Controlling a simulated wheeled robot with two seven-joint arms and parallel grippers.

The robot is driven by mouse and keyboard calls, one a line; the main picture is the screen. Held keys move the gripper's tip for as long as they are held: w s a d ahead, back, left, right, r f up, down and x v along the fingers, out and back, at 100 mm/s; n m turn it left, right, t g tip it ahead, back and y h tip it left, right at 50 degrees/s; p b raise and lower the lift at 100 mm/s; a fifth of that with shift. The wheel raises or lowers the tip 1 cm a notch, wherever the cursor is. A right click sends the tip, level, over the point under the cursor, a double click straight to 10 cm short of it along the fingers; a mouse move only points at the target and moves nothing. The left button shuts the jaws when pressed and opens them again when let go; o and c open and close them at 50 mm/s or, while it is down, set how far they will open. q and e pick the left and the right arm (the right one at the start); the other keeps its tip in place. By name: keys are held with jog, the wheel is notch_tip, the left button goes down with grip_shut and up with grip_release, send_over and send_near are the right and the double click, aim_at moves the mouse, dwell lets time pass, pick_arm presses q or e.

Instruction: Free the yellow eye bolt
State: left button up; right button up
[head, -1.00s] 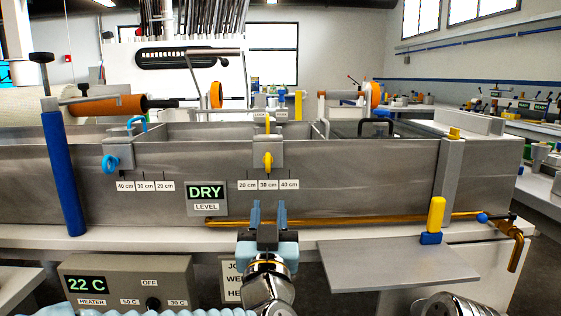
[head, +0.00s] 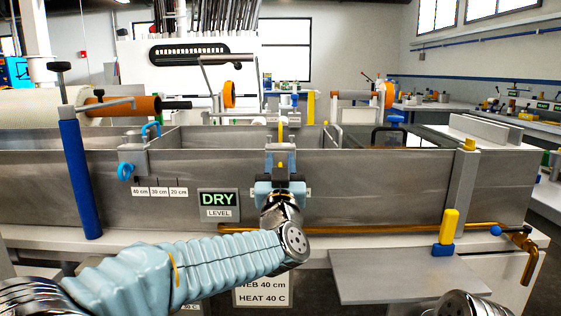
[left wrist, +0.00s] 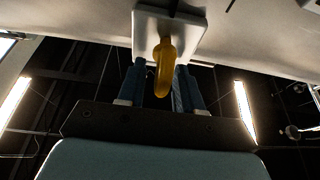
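The yellow eye bolt (left wrist: 165,66) sticks out of a pale block (left wrist: 182,28) in the left wrist view. The blue fingers of my left gripper (left wrist: 160,84) stand on either side of it, with a dark gap visible at its left. The gripper looks open around the bolt, not clamped on it. In the head view my left gripper (head: 280,172) is up at the grey clamp block (head: 281,153) on the tank's front wall and hides the eye bolt. A yellow piece (head: 281,131) shows above that block. My right gripper is out of view.
A blue eye bolt (head: 125,172) is on another block to the left. A DRY level display (head: 219,205) is below left of my gripper. A brass pipe (head: 380,228), a yellow-blue handle (head: 448,232) and a grey shelf (head: 400,277) are at the right.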

pick_arm(q)
grip_shut()
